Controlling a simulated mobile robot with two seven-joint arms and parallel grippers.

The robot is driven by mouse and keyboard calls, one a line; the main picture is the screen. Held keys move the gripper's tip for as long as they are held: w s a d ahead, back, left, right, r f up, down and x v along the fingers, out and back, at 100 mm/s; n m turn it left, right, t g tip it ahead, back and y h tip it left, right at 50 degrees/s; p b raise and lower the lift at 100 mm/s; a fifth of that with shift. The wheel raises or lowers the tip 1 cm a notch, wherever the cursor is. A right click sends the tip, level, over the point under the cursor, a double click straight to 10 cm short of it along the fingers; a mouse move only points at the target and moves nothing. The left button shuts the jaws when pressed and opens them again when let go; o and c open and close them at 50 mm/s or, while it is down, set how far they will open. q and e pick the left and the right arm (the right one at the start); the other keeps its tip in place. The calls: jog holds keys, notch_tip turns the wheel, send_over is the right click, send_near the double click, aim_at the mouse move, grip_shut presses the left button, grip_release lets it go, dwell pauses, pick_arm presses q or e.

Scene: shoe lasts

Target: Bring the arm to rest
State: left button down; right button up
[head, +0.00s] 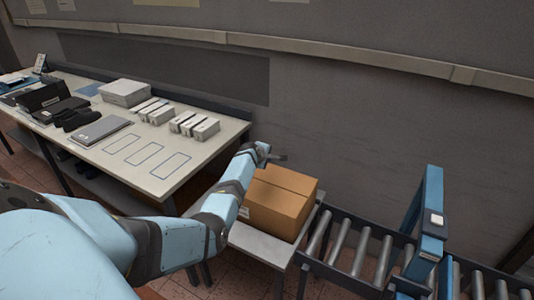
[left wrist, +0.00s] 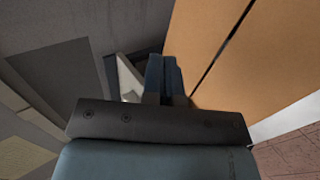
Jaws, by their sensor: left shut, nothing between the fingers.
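My left arm (head: 180,240) reaches in from the left, light blue with dark joints. My left gripper (head: 272,156) is at the back left edge of a closed cardboard box (head: 280,203). In the left wrist view my left gripper (left wrist: 164,78) shows its two dark blue fingers together, with nothing between them. The box (left wrist: 240,60) fills the right of that view, close beside the fingers; I cannot tell whether they touch it. My right gripper is not in view.
The box sits on a small grey stand (head: 262,245) joining a roller conveyor (head: 350,245) with a blue post (head: 430,215). At left, a long table (head: 190,150) holds a laptop (head: 45,100), dark shoe-like items (head: 80,117) and several small boxes (head: 195,125). A grey wall stands behind.

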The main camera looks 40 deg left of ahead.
pick_arm(q)
jog(key=s+d+f+m, duration=0.3)
jog(key=s+d+m, duration=0.1)
jog(key=s, duration=0.1)
jog(key=s+d+f+m+y, duration=0.1)
jog(key=s+d+f+m, duration=0.1)
jog(key=s, duration=0.1)
jog(key=shift+s+f, duration=0.25)
jog(key=shift+f, duration=0.05)
jog(key=s+d+f+m+h, duration=0.25)
jog(key=s+d+m, duration=0.45)
jog(key=s+d, duration=0.55)
jog(key=s+d+f+m+h, duration=0.1)
jog(key=s+d+f+m, duration=0.4)
jog(key=s+d, duration=0.7)
jog(key=s+d+r+m+h, duration=0.2)
jog(key=s+d+r+m, duration=0.3)
jog(key=s+d, duration=0.6)
jog(key=shift+s+d+t, duration=0.25)
jog(key=shift+d+t, duration=0.15)
jog(key=shift+d, duration=0.5)
jog(key=shift+h, duration=0.25)
